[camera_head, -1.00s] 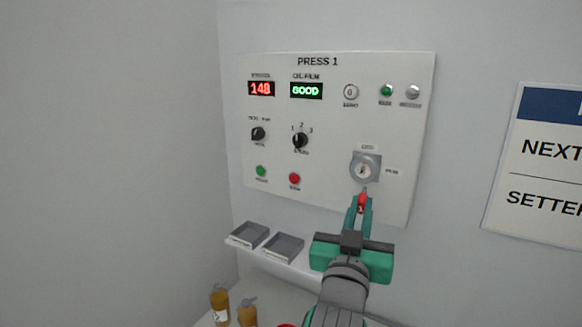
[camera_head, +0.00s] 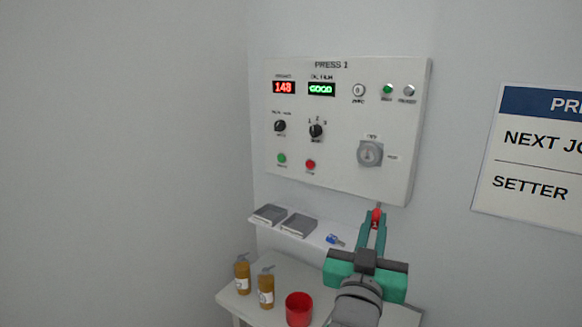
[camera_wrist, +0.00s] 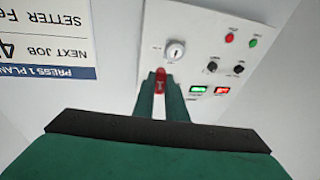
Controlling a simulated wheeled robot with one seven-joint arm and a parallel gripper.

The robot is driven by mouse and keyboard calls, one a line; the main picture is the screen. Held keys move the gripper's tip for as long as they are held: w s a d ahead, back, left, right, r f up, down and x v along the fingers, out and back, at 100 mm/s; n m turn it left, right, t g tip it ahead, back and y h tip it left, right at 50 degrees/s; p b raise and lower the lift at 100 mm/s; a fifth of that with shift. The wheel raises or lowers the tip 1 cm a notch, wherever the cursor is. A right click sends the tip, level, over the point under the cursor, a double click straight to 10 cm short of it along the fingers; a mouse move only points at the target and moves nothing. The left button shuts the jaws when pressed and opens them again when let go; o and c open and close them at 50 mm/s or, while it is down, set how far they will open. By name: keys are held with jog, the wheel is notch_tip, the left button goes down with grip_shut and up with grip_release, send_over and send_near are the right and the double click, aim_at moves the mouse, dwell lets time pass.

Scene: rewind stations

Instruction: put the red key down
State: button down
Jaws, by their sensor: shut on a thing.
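My gripper (camera_head: 374,222) is shut on the red key (camera_head: 376,216), held at its fingertips in front of the wall, below the press panel. The red key also shows between the fingers in the wrist view (camera_wrist: 160,78), and most of it is hidden by them. The panel's key switch (camera_head: 369,153) is above the gripper, apart from the key; it also shows in the wrist view (camera_wrist: 175,50). A narrow white shelf (camera_head: 312,236) runs along the wall below the panel, to the left of the gripper.
Two grey trays (camera_head: 270,214) (camera_head: 300,225) and a blue key (camera_head: 335,239) are on the shelf. Below it, a white table holds two amber bottles (camera_head: 242,275) (camera_head: 266,288) and a red cup (camera_head: 299,309). A sign (camera_head: 535,160) hangs at right.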

jog(key=s+a+f+n+y, duration=0.1)
jog(key=a+f, duration=0.4)
jog(key=f, duration=1.7)
jog(key=s+a+f+n+t+y, duration=0.1)
jog(key=s+a+f+y, duration=0.3)
jog(key=f, duration=1.8)
jog(key=s+a+f+n+y, duration=0.2)
jog(key=a+f, duration=0.5)
jog(key=f, duration=1.6)
jog(key=shift+s+a+n+t+y, duration=0.3)
jog(key=shift+s+y, duration=0.2)
jog(key=shift+s, duration=0.6)
jog(key=shift+w+d, duration=0.1)
jog(key=shift+d, duration=0.15)
